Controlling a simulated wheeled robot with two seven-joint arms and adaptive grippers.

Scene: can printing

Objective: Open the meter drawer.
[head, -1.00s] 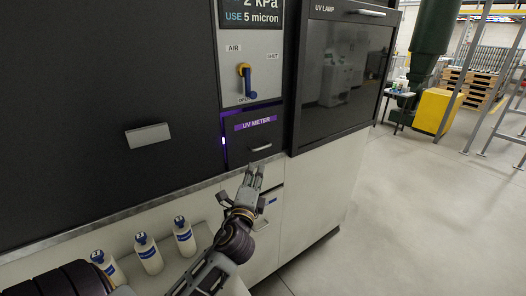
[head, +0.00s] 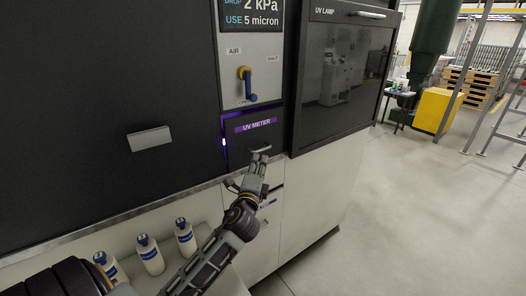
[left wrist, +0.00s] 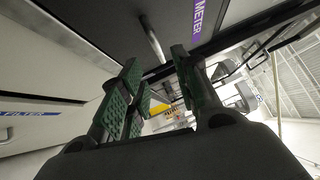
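The meter drawer (head: 238,147) is a dark front with a purple "UV METER" label, below the blue-handled air valve. It looks closed. Its metal bar handle (left wrist: 152,38) shows in the left wrist view, just ahead of my fingertips and near the gap between them. My left gripper (head: 259,158) is at the drawer's lower right, covering much of the handle in the head view. In the left wrist view my left gripper (left wrist: 157,62) is open, its green-padded fingers apart with nothing between them. I cannot tell whether a finger touches the handle. My right gripper is not in view.
The air valve (head: 248,84) sits just above the drawer, and the UV lamp door (head: 340,75) is to its right. A filter drawer (left wrist: 40,113) lies below. Several white bottles (head: 150,254) stand at lower left. The floor at right is free.

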